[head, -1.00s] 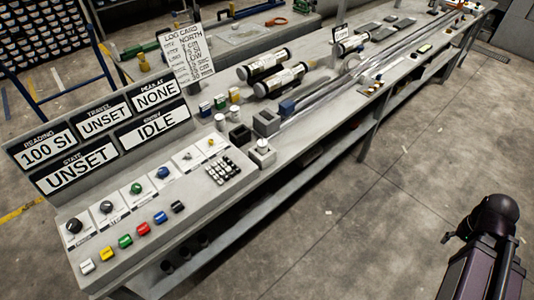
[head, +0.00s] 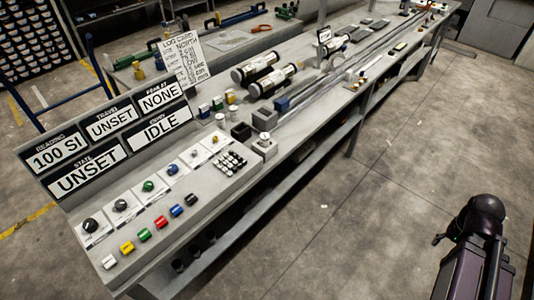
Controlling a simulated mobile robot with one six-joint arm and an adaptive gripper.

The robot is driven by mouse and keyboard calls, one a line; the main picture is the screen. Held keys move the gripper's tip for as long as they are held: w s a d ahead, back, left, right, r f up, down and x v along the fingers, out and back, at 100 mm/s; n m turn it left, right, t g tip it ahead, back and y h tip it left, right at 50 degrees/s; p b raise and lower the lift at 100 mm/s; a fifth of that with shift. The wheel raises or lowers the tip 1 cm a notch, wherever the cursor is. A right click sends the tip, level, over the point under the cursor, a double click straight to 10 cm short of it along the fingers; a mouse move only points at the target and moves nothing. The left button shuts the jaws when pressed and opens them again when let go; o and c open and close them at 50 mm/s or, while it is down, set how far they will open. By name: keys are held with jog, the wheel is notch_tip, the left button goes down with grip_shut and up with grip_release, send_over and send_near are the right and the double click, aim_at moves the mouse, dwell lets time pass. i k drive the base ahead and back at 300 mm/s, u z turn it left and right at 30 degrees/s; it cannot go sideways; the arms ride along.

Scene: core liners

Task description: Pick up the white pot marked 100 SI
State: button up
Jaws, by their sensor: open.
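A small white pot (head: 220,119) stands upright on the grey bench top, just behind the keypad end of the control console. A second small white, round-topped piece (head: 264,137) sits on a grey block at the bench's front edge. Any marking on either is too small to read. A black pot (head: 240,131) stands between them. The sign reading 100 SI (head: 60,155) is on the display panel at the left. Only dark upper parts of my arm show at the lower right, over the floor, well away from the pots. My gripper is not in view.
The console has several coloured buttons and a keypad (head: 230,162). Small coloured pots, a grey open box (head: 265,119), two capped core tubes (head: 272,79) and a long clear rail crowd the bench (head: 300,130). A log card (head: 184,58) stands behind. Floor at right is clear.

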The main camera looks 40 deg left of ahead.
aim_at(265, 138)
jog(key=k, duration=1.7)
jog(key=u, duration=1.1)
jog(key=i, duration=1)
jog(key=z, duration=0.05)
